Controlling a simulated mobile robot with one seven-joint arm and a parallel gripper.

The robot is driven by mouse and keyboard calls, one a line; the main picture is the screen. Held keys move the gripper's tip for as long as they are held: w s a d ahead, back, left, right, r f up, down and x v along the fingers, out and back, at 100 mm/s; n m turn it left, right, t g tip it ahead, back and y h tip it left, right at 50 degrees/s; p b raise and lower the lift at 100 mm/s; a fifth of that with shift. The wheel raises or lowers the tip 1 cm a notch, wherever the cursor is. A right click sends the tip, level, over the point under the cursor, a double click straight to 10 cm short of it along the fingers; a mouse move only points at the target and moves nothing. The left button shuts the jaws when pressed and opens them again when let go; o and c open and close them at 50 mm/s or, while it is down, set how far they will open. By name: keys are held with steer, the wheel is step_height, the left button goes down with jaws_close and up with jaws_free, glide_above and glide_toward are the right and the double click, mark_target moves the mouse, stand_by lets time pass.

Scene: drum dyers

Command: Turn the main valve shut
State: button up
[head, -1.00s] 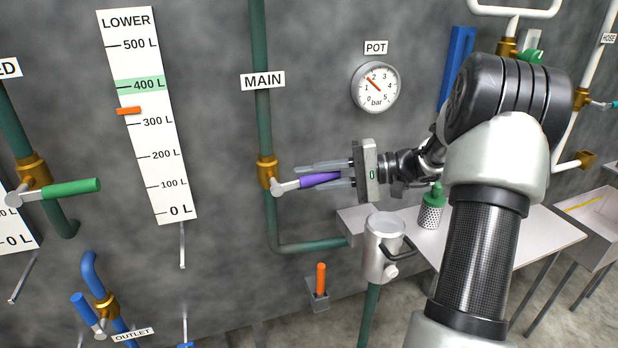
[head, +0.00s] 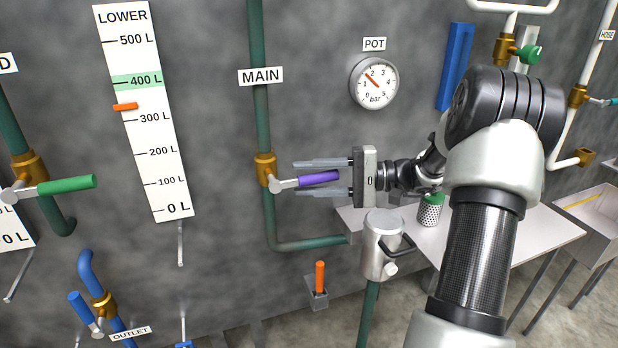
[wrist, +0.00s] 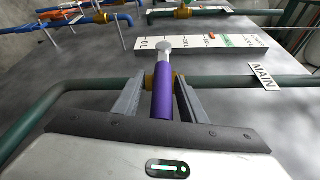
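The main valve is a brass body (head: 265,169) on a green vertical pipe under the MAIN sign (head: 261,76). Its purple lever (head: 319,178) points right, roughly square across the pipe, tilted slightly up. My gripper (head: 322,178) is open, its fingers above and below the lever with gaps showing. In the wrist view the purple lever (wrist: 163,100) lies between the two fingers, apart from both, and the brass valve body (wrist: 151,82) shows behind it.
A level gauge board (head: 146,110) is on the wall to the left, its orange marker between 300 and 400 L. The green-handled valve (head: 68,185) is further left. A steel pot (head: 381,248) stands below my gripper, and a table (head: 515,238) is to the right.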

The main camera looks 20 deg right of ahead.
steer(key=shift+d, duration=0.15)
steer(key=p+v, duration=0.1)
steer(key=v, duration=1.6)
steer(key=shift+d+r, duration=0.1)
